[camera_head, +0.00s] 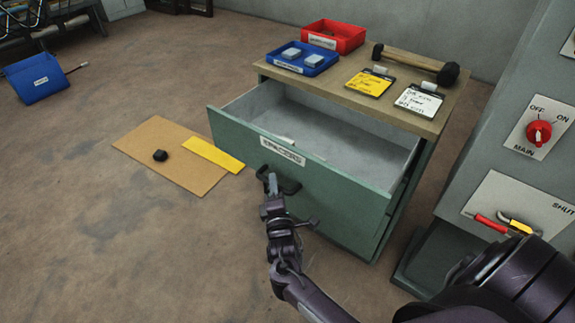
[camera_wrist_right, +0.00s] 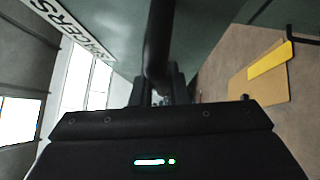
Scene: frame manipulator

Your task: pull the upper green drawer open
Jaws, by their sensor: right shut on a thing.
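The upper green drawer (camera_head: 335,192) of the cabinet stands pulled out, and its grey inside shows in the head view. A label on its front (camera_head: 283,150) appears to read "SPACERS"; the label also shows in the right wrist view (camera_wrist_right: 78,28). My right gripper (camera_head: 270,182) is at the drawer front and shut on the dark drawer handle (camera_head: 284,180). The handle also shows as a dark bar in the right wrist view (camera_wrist_right: 158,45). A small light thing lies inside the drawer near its front, partly hidden. My left gripper is not in view.
On the cabinet top (camera_head: 345,97) are a blue tray (camera_head: 303,70), a red tray (camera_head: 345,40), a mallet (camera_head: 415,63) and two cards. A grey panel with a red switch (camera_head: 538,133) stands at right. Cardboard (camera_head: 150,140) lies on the floor at left.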

